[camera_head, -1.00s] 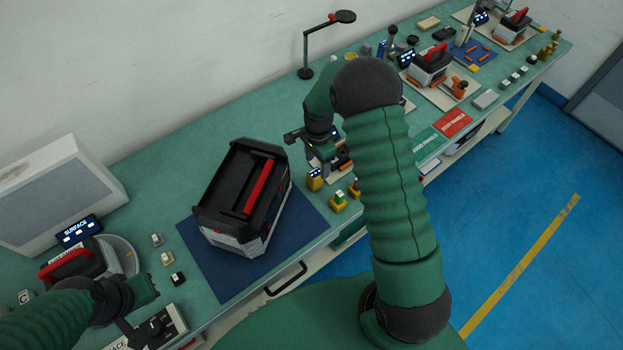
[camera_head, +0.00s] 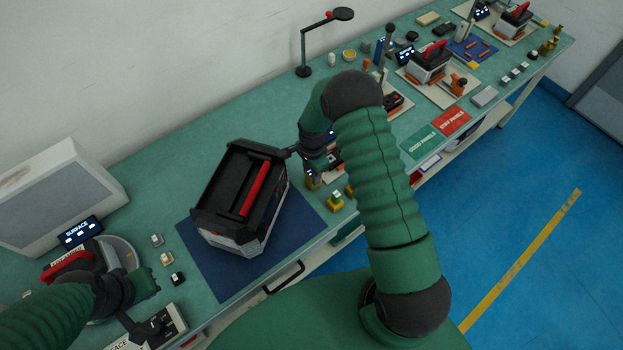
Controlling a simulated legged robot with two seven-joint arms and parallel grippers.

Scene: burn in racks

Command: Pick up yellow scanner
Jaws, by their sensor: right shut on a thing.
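The yellow scanner (camera_head: 311,182) is a small dark-and-yellow piece by the front edge of the green bench, right of the large black case. My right gripper (camera_head: 313,172) points down at it and is shut on it. The arm and wrist hide much of the grip, and I cannot tell whether the scanner is clear of the bench. My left gripper (camera_head: 143,308) is at the lower left, over the bench near a small dark box; I cannot tell its jaw state.
A black case with a red handle (camera_head: 240,200) stands on a blue mat (camera_head: 215,280), close left of my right gripper. Small yellow-green pieces (camera_head: 336,201) sit just right of it. A lamp (camera_head: 304,55) stands behind. Green and red panels (camera_head: 420,142) lie further right.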

